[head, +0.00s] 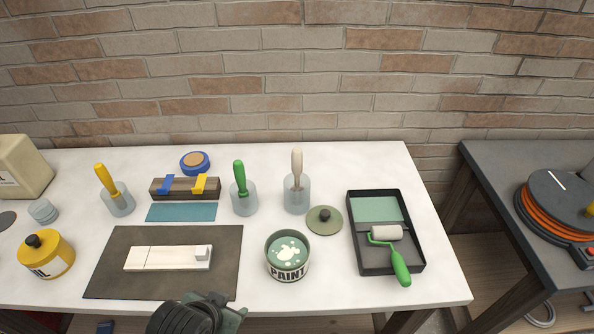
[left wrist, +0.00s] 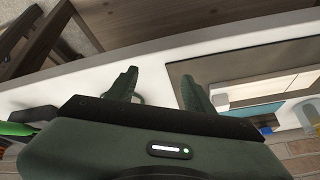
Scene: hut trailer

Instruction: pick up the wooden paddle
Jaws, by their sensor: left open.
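The wooden paddle (head: 297,162) is pale and stands upright in a clear glass jar (head: 297,196) near the back middle of the table; its lower end inside the jar is hard to make out. My left gripper (head: 228,308) is at the table's front edge, below the dark mat, well in front of the paddle and apart from it. In the left wrist view my left gripper (left wrist: 158,82) has its two fingers apart with nothing between them. The paddle is not clearly visible in that view. My right gripper is in neither view.
A paint can (head: 288,256) stands between gripper and paddle side, with its lid (head: 324,220) behind. A green-handled tool (head: 240,178) stands in a jar left of the paddle. A roller tray (head: 410,262) lies right. A dark mat (head: 110,270) holds a white piece (head: 165,258).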

